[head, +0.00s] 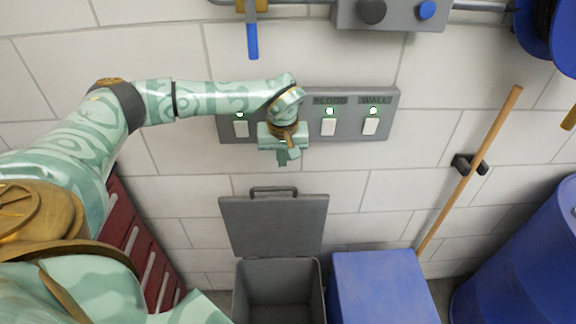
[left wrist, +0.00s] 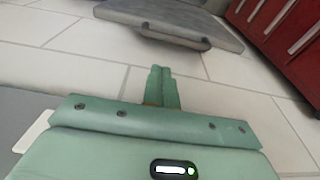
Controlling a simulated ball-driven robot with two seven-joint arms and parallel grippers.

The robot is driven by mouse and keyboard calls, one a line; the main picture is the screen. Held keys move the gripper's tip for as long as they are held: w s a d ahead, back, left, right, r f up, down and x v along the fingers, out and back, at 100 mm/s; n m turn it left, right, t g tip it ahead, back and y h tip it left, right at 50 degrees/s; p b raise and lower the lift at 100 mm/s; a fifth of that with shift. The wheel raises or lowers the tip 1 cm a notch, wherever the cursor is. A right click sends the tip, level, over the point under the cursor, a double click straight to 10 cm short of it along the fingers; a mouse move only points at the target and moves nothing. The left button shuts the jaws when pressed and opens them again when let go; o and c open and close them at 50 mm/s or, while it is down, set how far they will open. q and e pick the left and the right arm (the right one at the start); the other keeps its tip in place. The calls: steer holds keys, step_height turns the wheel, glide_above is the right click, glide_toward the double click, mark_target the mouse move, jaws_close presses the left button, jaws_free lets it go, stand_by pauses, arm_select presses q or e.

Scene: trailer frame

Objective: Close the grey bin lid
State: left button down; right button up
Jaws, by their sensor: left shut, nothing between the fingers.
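The grey bin (head: 278,290) stands against the wall at the bottom middle of the head view. Its grey lid (head: 275,225) is up, leaning back towards the wall, with a dark handle (head: 273,190) along its top edge. The bin's inside looks empty where it shows. The lid (left wrist: 170,20) and its handle (left wrist: 175,36) also appear at the top of the left wrist view. My left gripper (head: 283,160) is shut and empty, above the lid's handle and apart from it, in front of the switch panel. My right gripper is not in view.
A grey switch panel (head: 350,98) is on the wall just behind my left gripper. A blue box (head: 380,285) stands right of the bin, and a red drawer cabinet (head: 135,235) stands to the left. A wooden pole (head: 470,170) and a blue barrel (head: 530,260) are at the right.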

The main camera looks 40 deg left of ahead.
arm_select(q)
step_height(320, 180, down, 9)
steer(key=w+b, duration=0.1)
steer(key=b, duration=0.1)
steer(key=shift+a, duration=0.4)
